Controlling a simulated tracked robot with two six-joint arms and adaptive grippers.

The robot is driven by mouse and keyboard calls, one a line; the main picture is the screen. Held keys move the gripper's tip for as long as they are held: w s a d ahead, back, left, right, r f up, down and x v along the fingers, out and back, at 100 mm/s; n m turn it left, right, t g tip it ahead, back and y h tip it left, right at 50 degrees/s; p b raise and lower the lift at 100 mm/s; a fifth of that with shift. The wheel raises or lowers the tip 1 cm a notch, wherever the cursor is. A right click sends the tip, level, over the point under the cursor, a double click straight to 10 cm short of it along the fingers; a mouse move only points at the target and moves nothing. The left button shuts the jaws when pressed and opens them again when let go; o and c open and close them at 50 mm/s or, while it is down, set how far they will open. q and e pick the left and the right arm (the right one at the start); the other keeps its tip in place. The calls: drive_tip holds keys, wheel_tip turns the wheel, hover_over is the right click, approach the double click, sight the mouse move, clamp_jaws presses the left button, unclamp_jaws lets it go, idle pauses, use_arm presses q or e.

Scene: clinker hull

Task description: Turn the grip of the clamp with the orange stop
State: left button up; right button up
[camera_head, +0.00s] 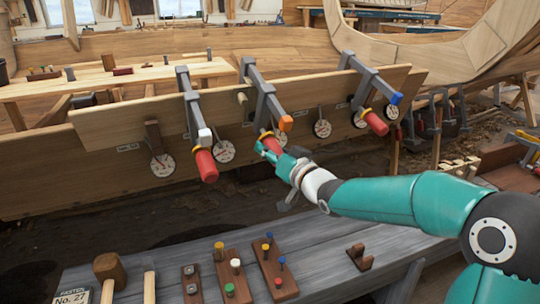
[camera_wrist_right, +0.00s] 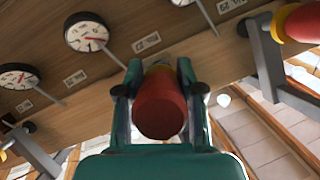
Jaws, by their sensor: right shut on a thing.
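Three clamps with red grips hang on the plank edge in the head view. The middle clamp (camera_head: 264,98) has an orange stop (camera_head: 286,123). The left clamp (camera_head: 189,103) has a white stop (camera_head: 205,136), and the right clamp (camera_head: 366,78) has a blue stop (camera_head: 396,98). My right gripper (camera_head: 268,147) is at the lower end of the middle clamp, shut around its red grip (camera_head: 274,145). In the right wrist view, the red grip (camera_wrist_right: 160,104) sits between the two teal fingers, its round end toward the camera. My left gripper is not in view.
Round dials (camera_head: 322,128) hang along the plank (camera_head: 100,125). A grey bench (camera_head: 325,265) in front holds a mallet (camera_head: 109,270) and small wooden blocks with coloured pegs (camera_head: 273,265). In the right wrist view, a neighbouring red grip (camera_wrist_right: 302,23) is at upper right.

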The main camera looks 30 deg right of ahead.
drive_tip(key=shift+r+m+y, duration=0.1)
drive_tip(key=shift+m+y, duration=0.2)
drive_tip(key=shift+m, duration=0.1)
drive_tip(key=o, duration=1.2)
drive_tip(key=s, duration=1.2)
drive_tip(key=shift+d+f, duration=0.25)
drive_tip(key=shift+d, duration=0.05)
